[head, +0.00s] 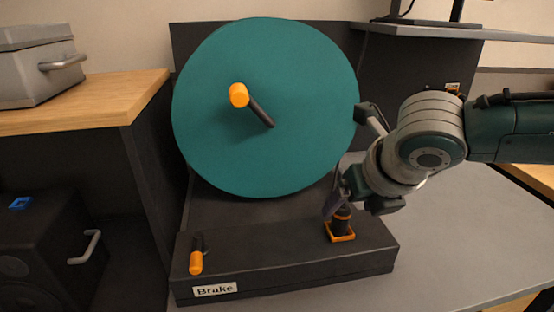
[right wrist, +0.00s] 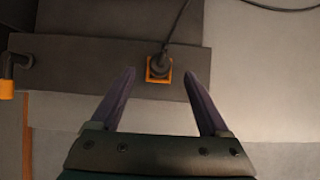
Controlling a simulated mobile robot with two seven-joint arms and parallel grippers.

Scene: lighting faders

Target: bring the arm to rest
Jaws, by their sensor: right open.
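My right gripper (head: 332,200) comes in from the right in the head view, just above the right end of a black base box. In the right wrist view its two dark fingers (right wrist: 158,90) are spread apart with nothing between the tips. A black plug in an orange-framed socket (right wrist: 159,68) lies beyond the fingertips, between them in that picture; the socket also shows in the head view (head: 341,232), partly covered by the gripper. I cannot tell the exact gap between fingers and plug. My left gripper is not in view.
A large teal disc (head: 225,150) with an orange-tipped crank handle (head: 239,95) stands behind the base box (head: 290,262). An orange-tipped brake lever (head: 196,262) sits at the box's left. A wooden shelf (head: 100,98) is at left. The grey tabletop (head: 450,240) at right is clear.

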